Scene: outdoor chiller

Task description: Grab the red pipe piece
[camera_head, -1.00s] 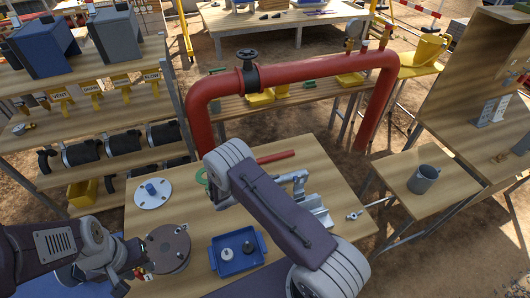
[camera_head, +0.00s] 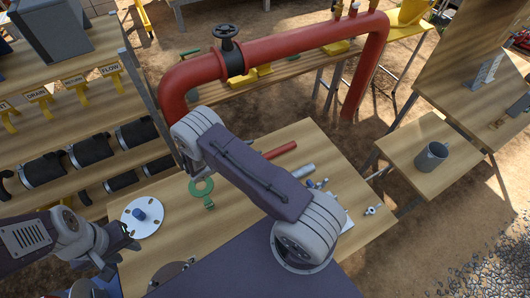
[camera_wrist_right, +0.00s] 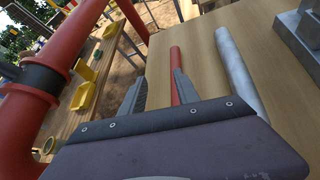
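The red pipe piece (camera_head: 283,151) lies on the wooden table beyond my right arm in the head view, its near end hidden by the arm. In the right wrist view the red pipe piece (camera_wrist_right: 175,62) lies ahead of my right gripper (camera_wrist_right: 158,76), close to the right finger, which overlaps part of it. The right gripper is open with nothing held; whether it touches the pipe is unclear.
A grey pipe (camera_wrist_right: 236,75) lies just right of the red piece. A large fixed red pipe with a valve (camera_head: 290,46) arches behind. A mug (camera_head: 431,157) stands right.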

